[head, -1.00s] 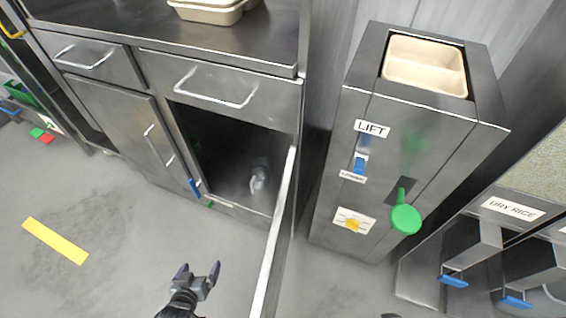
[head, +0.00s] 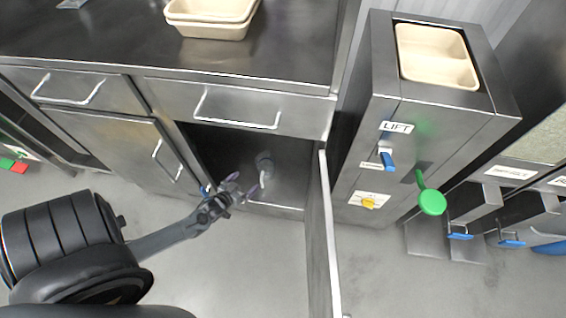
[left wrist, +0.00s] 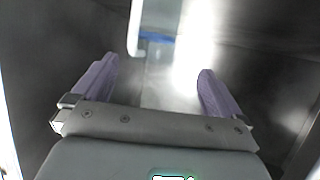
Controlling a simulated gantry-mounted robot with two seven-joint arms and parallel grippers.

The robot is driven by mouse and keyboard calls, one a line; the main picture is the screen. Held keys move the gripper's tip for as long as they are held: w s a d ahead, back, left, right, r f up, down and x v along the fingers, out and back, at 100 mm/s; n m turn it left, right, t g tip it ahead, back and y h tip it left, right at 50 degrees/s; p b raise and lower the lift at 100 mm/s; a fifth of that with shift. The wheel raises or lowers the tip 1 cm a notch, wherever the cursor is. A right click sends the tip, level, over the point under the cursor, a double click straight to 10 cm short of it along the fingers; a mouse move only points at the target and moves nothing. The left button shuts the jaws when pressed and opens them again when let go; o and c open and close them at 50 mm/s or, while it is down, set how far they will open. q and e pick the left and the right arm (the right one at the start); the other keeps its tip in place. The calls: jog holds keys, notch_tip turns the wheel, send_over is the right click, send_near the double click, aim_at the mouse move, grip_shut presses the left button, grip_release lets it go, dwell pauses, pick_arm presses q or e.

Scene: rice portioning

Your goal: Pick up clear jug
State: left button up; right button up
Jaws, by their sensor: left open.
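The clear jug (head: 264,163) stands inside the open lower cabinet (head: 215,145) under the counter; it looks small and grey there. My left gripper (head: 243,186) is at the cabinet's opening, just in front of and below the jug in the head view. Its purple fingers are apart and empty. In the left wrist view the open left gripper (left wrist: 156,78) faces a blurred see-through shape with a bright glare and a pale piece with a blue edge. I cannot tell the jug's outline there. My right gripper is not in view.
The open cabinet door (head: 322,235) stands out to the right of the opening. A drawer front (head: 235,108) is above it. Beige trays (head: 210,28) sit on the counter. The lift unit (head: 385,150) with a green paddle stands at the right.

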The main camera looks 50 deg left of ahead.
pick_arm(q)
jog(key=w+r, duration=0.2)
jog(key=w, duration=0.1)
jog(key=b, duration=0.6)
send_near(271, 157)
jog(key=w+a+f, duration=0.1)
jog(key=w+f, duration=0.2)
jog(key=shift+w+a+r+b, duration=0.1)
jog(key=shift+w+a+b, duration=0.25)
jog(key=shift+w, duration=0.25)
jog(key=shift+d, duration=0.1)
jog(key=shift+c, duration=0.5)
jog(key=shift+r, duration=0.1)
jog(key=c, duration=1)
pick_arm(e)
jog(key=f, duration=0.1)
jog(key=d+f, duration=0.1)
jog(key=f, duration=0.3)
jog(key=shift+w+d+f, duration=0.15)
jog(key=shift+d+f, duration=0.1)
